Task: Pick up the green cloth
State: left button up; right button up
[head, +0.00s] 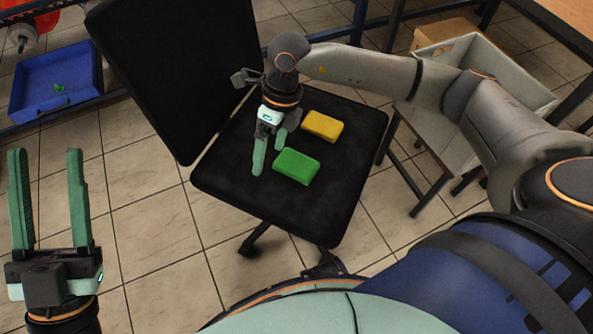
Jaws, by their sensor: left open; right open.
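A green cloth (297,167), block-shaped, lies on the black seat of a chair (310,218). My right gripper (268,160) is above the seat, pointing down, just left of the green cloth. It is open, with no cloth seen between its fingers. Whether its fingertips touch the seat cannot be told. My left gripper (45,155) is open and empty over the tiled floor at the left, well away from the chair.
A yellow block-shaped cloth (322,125) lies behind the green one on the seat. The chair's backrest (165,65) rises at the left of the seat. A blue bin (52,84) stands at the far left, and a grey crate (507,72) stands at the right.

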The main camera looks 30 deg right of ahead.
jog(key=w+d+f+t+h+b, duration=0.1)
jog(key=w+d+h+b, duration=0.15)
jog(key=d, duration=0.45)
send_over(296, 162)
jog(key=shift+h, duration=0.35)
notch_tip(296, 162, down, 6)
jog(key=shift+a+r+b, duration=0.15)
jog(key=shift+r+b, duration=0.1)
jog(key=shift+b, duration=0.2)
jog(key=shift+w+f, duration=0.1)
jog(key=shift+f, duration=0.5)
jog(key=f+b, duration=0.2)
jog(key=f, duration=0.3)
jog(key=shift+d+f+b, duration=0.1)
jog(key=shift+d+b, duration=0.1)
jog(key=shift+b, duration=0.2)
jog(key=c, duration=1.1)
pick_arm(q)
jog(key=f, duration=0.1)
jog(key=s+f+h, duration=0.1)
jog(key=f, duration=0.1)
jog(key=f+m+h, duration=0.1)
jog(key=shift+s+d+f, duration=0.35)
jog(key=shift+r, duration=0.1)
pick_arm(e)
jog(key=shift+r, duration=0.2)
